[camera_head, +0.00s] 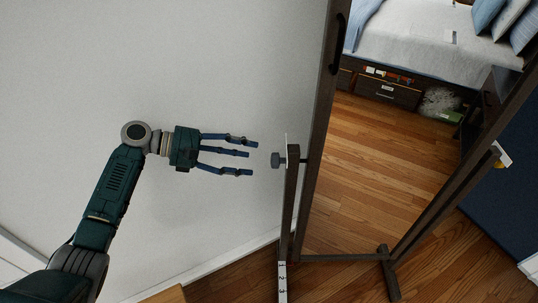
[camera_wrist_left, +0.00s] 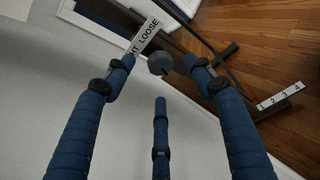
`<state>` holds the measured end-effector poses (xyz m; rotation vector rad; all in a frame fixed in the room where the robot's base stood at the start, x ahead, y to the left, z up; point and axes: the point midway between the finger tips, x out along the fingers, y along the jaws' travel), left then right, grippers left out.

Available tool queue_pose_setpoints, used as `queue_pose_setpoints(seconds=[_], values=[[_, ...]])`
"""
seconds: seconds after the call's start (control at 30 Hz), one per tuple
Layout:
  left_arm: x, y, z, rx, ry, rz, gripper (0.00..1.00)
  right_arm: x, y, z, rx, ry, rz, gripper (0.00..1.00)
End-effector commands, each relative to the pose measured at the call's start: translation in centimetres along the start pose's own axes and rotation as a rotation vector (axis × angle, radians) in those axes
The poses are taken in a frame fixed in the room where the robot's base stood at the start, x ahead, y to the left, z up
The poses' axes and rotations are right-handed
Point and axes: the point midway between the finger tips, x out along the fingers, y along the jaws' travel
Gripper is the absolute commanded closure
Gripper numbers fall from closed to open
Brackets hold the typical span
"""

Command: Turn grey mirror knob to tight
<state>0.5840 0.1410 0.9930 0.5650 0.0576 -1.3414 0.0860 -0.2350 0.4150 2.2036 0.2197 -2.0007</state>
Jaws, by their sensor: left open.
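A grey knob (camera_head: 277,160) sits on the left post (camera_head: 290,200) of the dark-framed standing mirror (camera_head: 312,130). My left gripper (camera_head: 252,155) points right toward it, its three blue fingers spread and empty. The fingertips stop just short of the knob in the head view. In the left wrist view the grey knob (camera_wrist_left: 159,64) appears between the two upper fingertips, with the third finger below. Behind it is a white label strip (camera_wrist_left: 147,32) reading "LOOSE" and partly "HT"; the rest is hidden by a finger. My right gripper is not in view.
The mirror shows a bed (camera_head: 430,45) and wooden floor. A white numbered strip (camera_head: 282,282) is low on the left post. A plain wall (camera_head: 80,70) lies behind my left arm.

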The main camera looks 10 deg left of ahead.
Motion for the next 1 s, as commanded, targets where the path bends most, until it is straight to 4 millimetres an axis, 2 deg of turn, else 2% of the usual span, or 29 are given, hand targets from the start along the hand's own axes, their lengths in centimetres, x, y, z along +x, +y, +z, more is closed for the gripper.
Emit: queue_pose_setpoints(seconds=[0.1, 0.33, 0.5, 0.77, 0.8, 1.0], values=[[2.5, 0.1, 0.3, -0.001, -0.003, -0.001, 0.46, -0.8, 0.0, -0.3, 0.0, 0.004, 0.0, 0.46], [6.1, 0.1, 0.2, 0.001, -0.002, 0.0, 0.46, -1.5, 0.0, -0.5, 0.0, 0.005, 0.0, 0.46], [7.3, 0.0, 0.1, 0.002, 0.001, -0.001, 0.46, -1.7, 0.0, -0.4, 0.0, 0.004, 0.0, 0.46], [7.5, 0.0, 0.0, 0.003, 0.001, 0.0, 0.46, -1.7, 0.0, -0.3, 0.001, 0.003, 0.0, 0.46], [7.5, 0.0, 0.0, 0.003, 0.001, 0.0, 0.48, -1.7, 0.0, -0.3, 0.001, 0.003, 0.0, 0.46], [7.5, -0.1, 0.1, 0.003, 0.0, -0.002, 0.87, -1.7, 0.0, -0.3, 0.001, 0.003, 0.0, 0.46]])
